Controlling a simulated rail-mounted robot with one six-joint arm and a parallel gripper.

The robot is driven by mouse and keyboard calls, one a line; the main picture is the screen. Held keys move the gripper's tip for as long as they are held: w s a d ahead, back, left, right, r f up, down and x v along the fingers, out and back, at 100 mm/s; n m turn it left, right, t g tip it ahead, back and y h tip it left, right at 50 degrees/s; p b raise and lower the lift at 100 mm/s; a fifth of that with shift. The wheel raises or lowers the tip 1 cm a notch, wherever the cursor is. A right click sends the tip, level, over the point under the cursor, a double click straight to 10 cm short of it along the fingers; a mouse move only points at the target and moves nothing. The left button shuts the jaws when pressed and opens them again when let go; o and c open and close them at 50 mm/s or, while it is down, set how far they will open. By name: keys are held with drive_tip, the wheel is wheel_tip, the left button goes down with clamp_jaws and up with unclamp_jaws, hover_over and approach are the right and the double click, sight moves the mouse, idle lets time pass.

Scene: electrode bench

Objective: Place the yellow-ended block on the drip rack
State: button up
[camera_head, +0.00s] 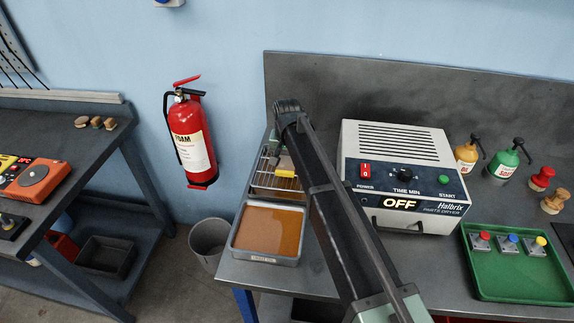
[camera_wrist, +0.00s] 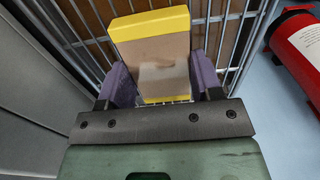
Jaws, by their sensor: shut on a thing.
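The yellow-ended block (camera_wrist: 160,55) is tan with yellow ends and fills the middle of the wrist view. My gripper (camera_wrist: 165,88) is shut on it, with a purple pad on each side. The block (camera_head: 286,164) also shows small in the head view, partly hidden by my arm. The drip rack (camera_head: 268,180) is a wire grid in a tray at the back left of the bench. In the wrist view its wires (camera_wrist: 205,42) lie behind and beneath the block. I cannot tell whether the block touches the wires.
A tray of orange-brown liquid (camera_head: 236,247) stands in front of the rack. A parts dryer (camera_head: 404,175) reading OFF is to the right. A green tray (camera_head: 515,290) holds several buttoned pieces. A fire extinguisher (camera_head: 192,138) hangs on the wall to the left.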

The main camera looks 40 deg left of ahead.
sight(287, 161)
drive_tip(key=shift+f, duration=0.1)
drive_tip(key=o, duration=1.4)
drive_tip(key=shift+o, duration=0.2)
wheel_tip(287, 161, up, 12)
drive_tip(key=p, duration=1.2)
